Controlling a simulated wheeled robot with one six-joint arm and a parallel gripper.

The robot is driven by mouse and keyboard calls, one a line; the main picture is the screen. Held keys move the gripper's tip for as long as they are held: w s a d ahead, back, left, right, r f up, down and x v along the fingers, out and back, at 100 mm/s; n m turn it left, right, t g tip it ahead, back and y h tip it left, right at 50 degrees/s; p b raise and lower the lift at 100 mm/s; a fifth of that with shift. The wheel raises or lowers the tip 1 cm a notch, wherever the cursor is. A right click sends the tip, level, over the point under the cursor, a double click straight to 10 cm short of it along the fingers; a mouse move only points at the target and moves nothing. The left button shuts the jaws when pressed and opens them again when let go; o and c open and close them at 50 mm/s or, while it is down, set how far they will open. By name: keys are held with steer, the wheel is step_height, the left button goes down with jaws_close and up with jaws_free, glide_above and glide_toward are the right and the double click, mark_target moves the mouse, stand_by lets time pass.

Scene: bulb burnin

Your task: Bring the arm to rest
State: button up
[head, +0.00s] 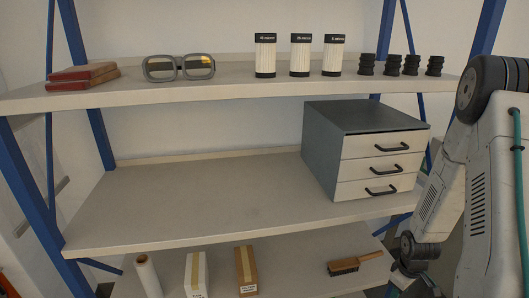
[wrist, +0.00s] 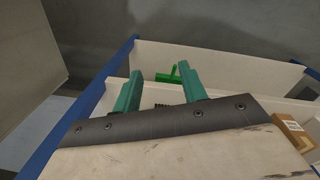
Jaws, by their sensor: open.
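My gripper (wrist: 160,72) shows in the wrist view with its two teal fingers apart and nothing between them that I can see held. My arm (head: 475,185) is folded at the right edge of the head view, beside the shelf unit. The gripper's fingers do not show clearly in the head view.
A grey cabinet with three drawers (head: 366,150), all shut, stands on the middle shelf (head: 190,205), close to my arm. The upper shelf (head: 220,92) holds several items. A brush (head: 355,263) lies low. A green object (wrist: 167,77) shows beyond my fingers.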

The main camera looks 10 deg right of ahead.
steer(key=s+a+r+m, duration=0.1)
steer(key=s+a+r, duration=0.4)
steer(key=r, duration=0.8)
steer(key=s+a+r+m, duration=0.1)
steer(key=s+a+r, duration=0.5)
steer(key=a+r, duration=0.4)
steer(key=s+a+r+m+t, duration=0.1)
steer(key=s+a+r, duration=0.4)
steer(key=r, duration=1.3)
steer(key=a+m, duration=0.1)
steer(key=a, duration=0.2)
steer(key=shift+s+a+y, duration=0.15)
steer(key=shift+s+y, duration=0.15)
steer(key=shift+s, duration=0.05)
steer(key=shift+o, duration=0.4)
steer(key=shift+r, duration=0.1)
